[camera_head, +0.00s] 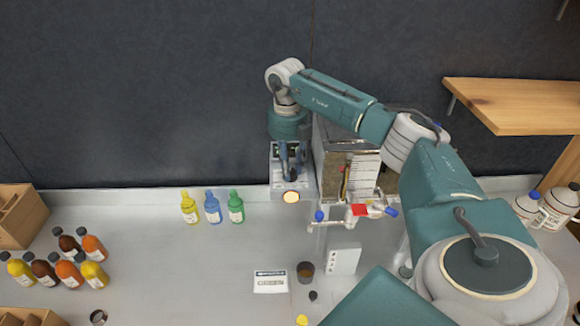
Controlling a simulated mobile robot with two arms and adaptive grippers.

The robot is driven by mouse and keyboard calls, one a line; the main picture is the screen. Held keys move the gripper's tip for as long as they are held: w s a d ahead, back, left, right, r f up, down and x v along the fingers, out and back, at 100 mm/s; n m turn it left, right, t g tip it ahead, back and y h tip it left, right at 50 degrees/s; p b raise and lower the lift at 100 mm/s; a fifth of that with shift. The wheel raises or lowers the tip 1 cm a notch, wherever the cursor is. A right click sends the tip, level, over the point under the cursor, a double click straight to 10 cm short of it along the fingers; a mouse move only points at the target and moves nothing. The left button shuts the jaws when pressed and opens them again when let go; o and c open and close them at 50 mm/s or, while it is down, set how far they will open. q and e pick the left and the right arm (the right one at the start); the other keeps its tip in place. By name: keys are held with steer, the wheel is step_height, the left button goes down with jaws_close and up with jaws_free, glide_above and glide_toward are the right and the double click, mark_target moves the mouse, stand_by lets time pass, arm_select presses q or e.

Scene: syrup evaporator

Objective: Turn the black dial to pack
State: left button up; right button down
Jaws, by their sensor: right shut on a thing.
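A grey control box (276,190) stands against the back wall, just left of the evaporator (345,150). My right arm reaches over from the right, and my right gripper (290,172) points down at the front of this box. Its dark fingers are closed together there, shut on the black dial. The dial itself is mostly hidden by the fingers, and I cannot read its pointer or labels. A round, glowing pale-orange button (291,197) shows below the fingertips. My left gripper is not in view.
Yellow (189,207), blue (212,207) and green (236,206) bottles stand left of the box. Valves with a red handle (360,210) stick out to its right. A printed card (270,281) and dark cup (305,272) lie in front. More bottles stand far left.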

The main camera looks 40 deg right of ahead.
steer(key=shift+w+d+r, duration=0.15)
steer(key=shift+w+r, duration=0.1)
steer(key=shift+r, duration=0.05)
steer(key=c, duration=1.4)
jaws_free()
steer(key=shift+f, duration=0.15)
step_height(320, 180, up, 12)
steer(key=shift+a, duration=0.2)
